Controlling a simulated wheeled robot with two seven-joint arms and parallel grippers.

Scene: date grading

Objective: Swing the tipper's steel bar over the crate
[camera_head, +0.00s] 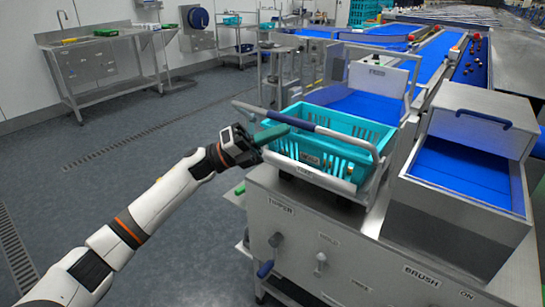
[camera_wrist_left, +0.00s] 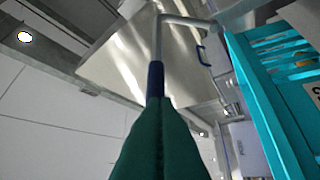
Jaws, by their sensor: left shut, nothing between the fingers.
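The teal crate (camera_head: 345,122) sits upright in the tipper's cradle on the steel bench, with a few small brownish things inside. The tipper's steel bar (camera_head: 343,139), with a dark blue sleeve (camera_head: 290,120), crosses the picture in front of the crate's opening; its height above the rim is hard to judge. My left gripper (camera_head: 271,135) is at the crate's left side, its green fingers shut and empty, close to the sleeve. In the left wrist view the fingers (camera_wrist_left: 160,140) overlap the sleeve (camera_wrist_left: 155,78); contact cannot be told. My right gripper is out of view.
A steel hopper with blue lining (camera_head: 465,170) stands right of the crate. Blue conveyors (camera_head: 440,55) run behind. Open floor (camera_head: 120,150) lies to the left, with a sink table (camera_head: 110,65) farther back.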

